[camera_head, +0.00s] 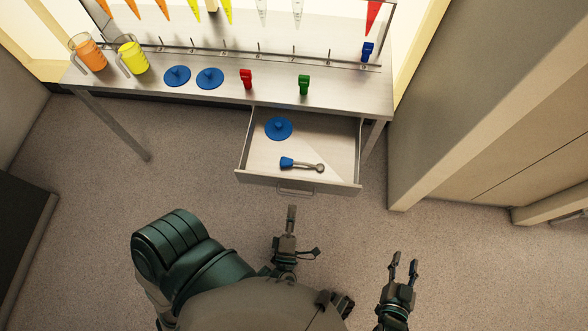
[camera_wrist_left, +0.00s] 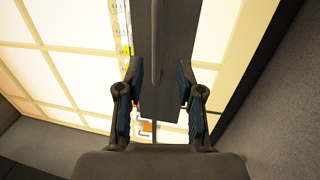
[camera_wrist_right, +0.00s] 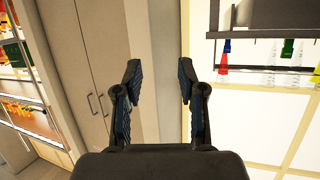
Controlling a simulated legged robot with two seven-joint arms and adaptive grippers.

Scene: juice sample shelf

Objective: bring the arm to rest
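My left gripper (camera_head: 300,232) is in front of and below the open drawer in the head view, with nothing in it. In the left wrist view its fingers (camera_wrist_left: 160,72) stand apart with no object between them. My right gripper (camera_head: 403,262) is further right over bare floor, pointing up in the picture. In the right wrist view its fingers (camera_wrist_right: 158,72) are also apart and empty. Both grippers are clear of the table and the drawer.
The drawer (camera_head: 243,150) is pulled out from the metal table (camera_head: 345,98), holding a blue lid (camera_head: 279,128) and a blue-handled tool (camera_head: 300,164). Orange (camera_head: 88,53) and yellow (camera_head: 133,56) jugs stand on the table. A cabinet wall (camera_head: 450,130) rises at right. The floor is clear.

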